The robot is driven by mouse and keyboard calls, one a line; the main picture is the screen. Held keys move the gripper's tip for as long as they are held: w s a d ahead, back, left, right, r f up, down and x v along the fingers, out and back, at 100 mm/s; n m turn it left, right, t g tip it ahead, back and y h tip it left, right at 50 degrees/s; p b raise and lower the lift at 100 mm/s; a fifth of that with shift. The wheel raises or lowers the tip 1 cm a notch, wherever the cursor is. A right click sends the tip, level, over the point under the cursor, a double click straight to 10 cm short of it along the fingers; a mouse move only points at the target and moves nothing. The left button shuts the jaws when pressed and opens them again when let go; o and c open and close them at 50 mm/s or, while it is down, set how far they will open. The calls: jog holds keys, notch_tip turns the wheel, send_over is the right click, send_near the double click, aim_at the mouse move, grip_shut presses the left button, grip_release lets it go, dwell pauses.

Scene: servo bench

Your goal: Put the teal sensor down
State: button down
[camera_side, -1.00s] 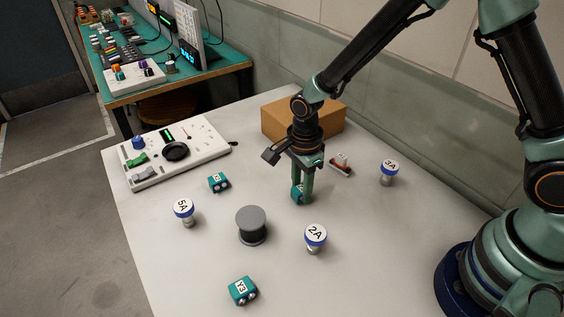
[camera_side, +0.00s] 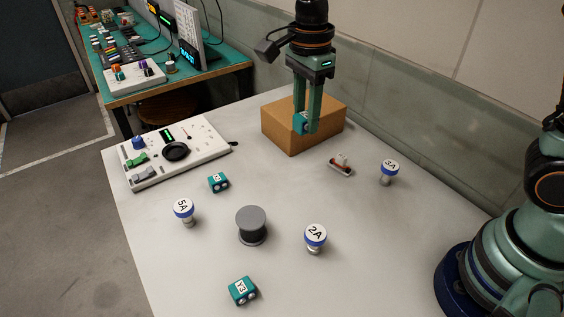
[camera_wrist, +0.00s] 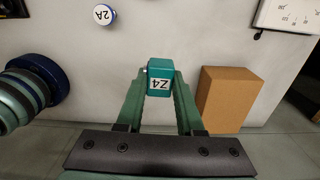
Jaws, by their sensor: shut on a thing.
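My gripper (camera_side: 308,125) is shut on a teal sensor and holds it up above the table. The held sensor (camera_wrist: 160,78) carries a white label reading Z4 in the wrist view, between my two fingertips. In the side view only a small teal part of it (camera_side: 304,122) shows between the fingers, in front of the cardboard box. Two other teal sensors rest on the table: one labelled Y3 (camera_side: 242,291) near the front, and one with a small label (camera_side: 218,182) near the control panel.
A brown box (camera_side: 282,132) stands at the back, beside the sensor in the wrist view (camera_wrist: 228,98). Knobs 5A (camera_side: 184,211), 2A (camera_side: 315,237) and 3A (camera_side: 389,170), a grey spool (camera_side: 251,225), a small switch (camera_side: 341,165) and a white panel (camera_side: 205,150) occupy the table.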

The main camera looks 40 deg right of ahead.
jog(key=w+d+r, duration=0.5)
jog(key=w+d, duration=0.2)
jog(key=w, duration=0.1)
jog(key=w+d+r, duration=0.5)
jog(key=w+d, duration=0.1)
jog(key=w, duration=0.2)
jog(key=shift+n, duration=0.3)
jog(key=f, duration=2)
jog(key=shift+d+f, duration=0.2)
jog(key=shift+f, duration=0.1)
jog(key=c, duration=0.5)
grip_release()
jog(key=shift+c, duration=0.2)
